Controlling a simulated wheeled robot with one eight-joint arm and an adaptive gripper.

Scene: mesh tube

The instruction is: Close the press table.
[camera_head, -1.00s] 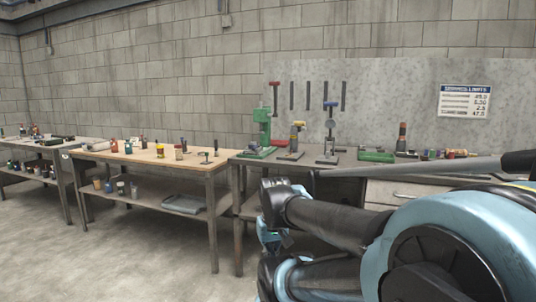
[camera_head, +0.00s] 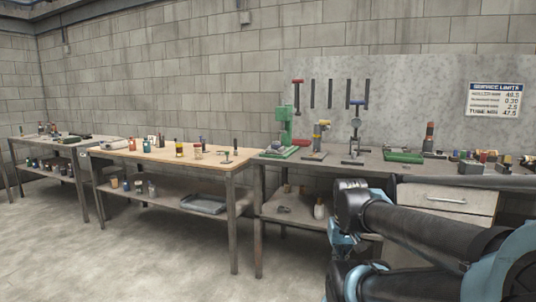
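The press table is the grey workbench (camera_head: 378,168) at the right, against the wall. A green press (camera_head: 286,128), a small press with a yellow part (camera_head: 318,138) and a press with a blue top (camera_head: 356,130) stand on it. A pale drawer front (camera_head: 446,198) with a bar handle sits under its top; I cannot tell whether it is fully shut. My arm crosses the lower right and hides part of the table's front and lower shelf. My gripper's fingers do not show.
A wood-topped table (camera_head: 180,155) with bottles and a lower shelf stands left of the press table. Another grey table (camera_head: 45,148) is at the far left. A green tray-like item (camera_head: 404,156) and small parts lie on the press table. The floor (camera_head: 130,255) at front left is clear.

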